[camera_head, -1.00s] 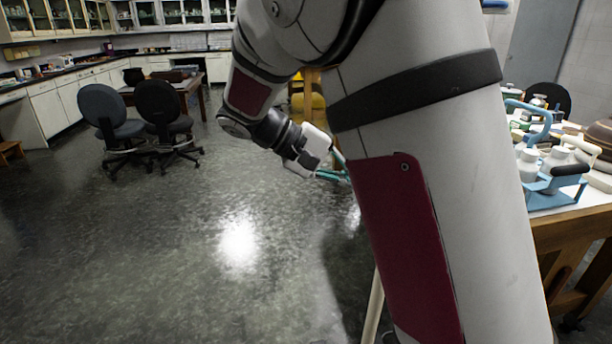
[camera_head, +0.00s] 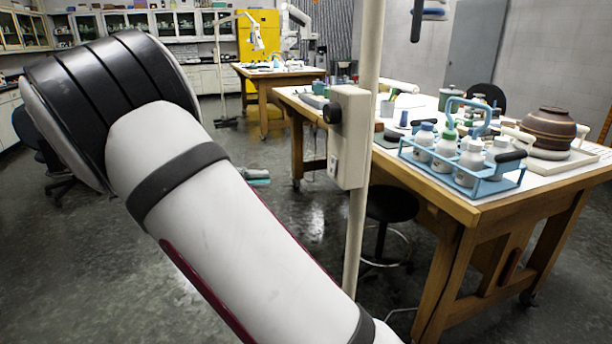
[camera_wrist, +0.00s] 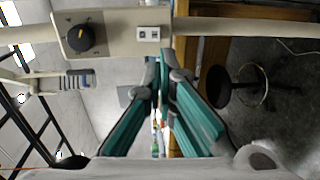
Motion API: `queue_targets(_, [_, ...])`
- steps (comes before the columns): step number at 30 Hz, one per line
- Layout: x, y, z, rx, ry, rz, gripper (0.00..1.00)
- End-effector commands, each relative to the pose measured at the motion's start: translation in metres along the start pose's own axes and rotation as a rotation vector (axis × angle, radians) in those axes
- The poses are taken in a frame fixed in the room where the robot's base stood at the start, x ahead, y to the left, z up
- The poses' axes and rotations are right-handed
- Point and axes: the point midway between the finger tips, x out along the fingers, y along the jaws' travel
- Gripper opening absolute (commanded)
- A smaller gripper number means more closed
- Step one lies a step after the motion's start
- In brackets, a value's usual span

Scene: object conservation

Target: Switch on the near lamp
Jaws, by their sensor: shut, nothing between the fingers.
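The near lamp's pale pole (camera_head: 367,60) rises in the middle of the head view. A beige control box (camera_head: 349,150) is fixed to it, with a black knob (camera_head: 332,113) on its left side. The wrist view shows the box (camera_wrist: 112,45) at upper left, the knob (camera_wrist: 79,40) with a yellow mark, and an outlet beside it. My gripper (camera_wrist: 163,72) is shut and empty, its teal fingers apart from the knob. In the head view its teal fingers (camera_head: 257,178) show past my arm, left of the pole. Whether the lamp is lit cannot be told.
A wooden table (camera_head: 470,212) stands right of the pole, with a blue bottle rack (camera_head: 486,184) and a brown pot (camera_head: 549,130). A black stool (camera_head: 392,204) is beneath its edge. Another lamp pole (camera_head: 218,70) stands farther back.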

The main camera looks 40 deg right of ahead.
Motion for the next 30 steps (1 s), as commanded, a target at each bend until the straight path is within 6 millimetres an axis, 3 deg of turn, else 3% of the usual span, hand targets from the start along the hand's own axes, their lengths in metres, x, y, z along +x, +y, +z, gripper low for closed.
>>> queue_targets(5, [0.018, 0.001, 0.001, -0.001, -0.004, 0.000, 0.00])
queue_targets(21, [0.117, 0.000, 0.001, -0.002, -0.004, -0.001, 0.00])
queue_targets(30, [0.139, 0.000, 0.001, 0.000, -0.001, -0.001, 0.00])
